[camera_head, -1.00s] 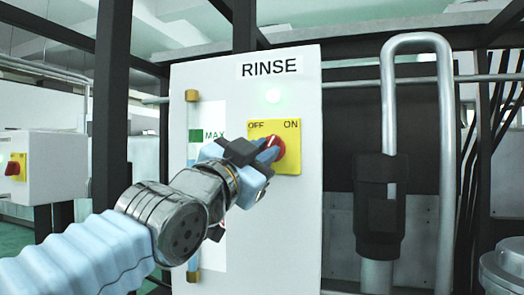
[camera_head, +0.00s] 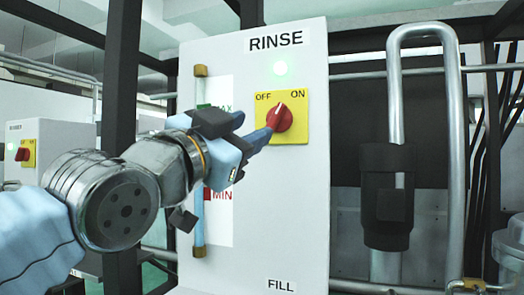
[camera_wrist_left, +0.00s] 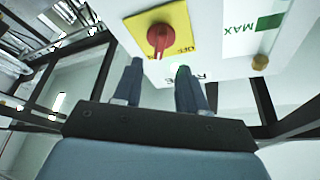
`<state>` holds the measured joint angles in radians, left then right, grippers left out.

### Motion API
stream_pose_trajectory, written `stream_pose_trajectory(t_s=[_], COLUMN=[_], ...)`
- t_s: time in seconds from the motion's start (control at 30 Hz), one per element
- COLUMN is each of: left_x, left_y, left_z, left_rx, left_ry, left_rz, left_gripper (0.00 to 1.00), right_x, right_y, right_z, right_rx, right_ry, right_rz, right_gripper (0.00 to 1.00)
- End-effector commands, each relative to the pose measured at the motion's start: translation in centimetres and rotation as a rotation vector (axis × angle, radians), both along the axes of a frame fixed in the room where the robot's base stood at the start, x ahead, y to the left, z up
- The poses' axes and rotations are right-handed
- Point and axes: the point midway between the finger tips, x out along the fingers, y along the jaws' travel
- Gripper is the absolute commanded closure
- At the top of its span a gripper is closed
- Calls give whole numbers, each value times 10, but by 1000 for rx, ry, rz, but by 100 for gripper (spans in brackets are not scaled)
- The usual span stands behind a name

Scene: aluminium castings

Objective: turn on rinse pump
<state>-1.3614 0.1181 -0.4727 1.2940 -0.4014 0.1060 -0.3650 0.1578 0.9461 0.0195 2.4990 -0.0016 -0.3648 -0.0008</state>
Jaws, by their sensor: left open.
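The RINSE panel (camera_head: 305,185) is a white box with a yellow plate (camera_head: 299,133) marked OFF and ON. A red rotary knob (camera_head: 281,117) sits on the plate. Its white mark points up, roughly between the two labels. My right gripper is not in view.
A level gauge (camera_head: 200,120) with MAX and MIN marks runs along the panel's left side, behind my left gripper. A FILL label (camera_head: 281,285) is lower down. A bent metal pipe (camera_head: 458,150) stands at right. Another box with a red knob (camera_head: 22,154) is at far left.

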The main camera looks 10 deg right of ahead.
Motion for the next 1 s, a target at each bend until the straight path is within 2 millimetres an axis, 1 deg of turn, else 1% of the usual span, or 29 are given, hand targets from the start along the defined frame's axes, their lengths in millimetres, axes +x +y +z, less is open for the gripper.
stream_pose_trajectory(t_s=[0.03,0.2,0.3,0.5,1.0], left_x=[-7,-26,-35,-42,-42], left_y=[7,28,37,45,45], left_z=[-13,-20,-23,-23,-22], left_rx=[-3,-2,0,1,1], left_ry=[-2,-1,0,0,0], left_rz=[-2,-1,0,1,1], left_gripper=[58,58,58,58,58], right_x=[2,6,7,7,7], right_y=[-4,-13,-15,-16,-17], right_z=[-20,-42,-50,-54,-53], right_rx=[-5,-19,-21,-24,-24], right_ry=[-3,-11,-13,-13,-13], right_rz=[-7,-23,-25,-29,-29], right_gripper=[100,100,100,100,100])
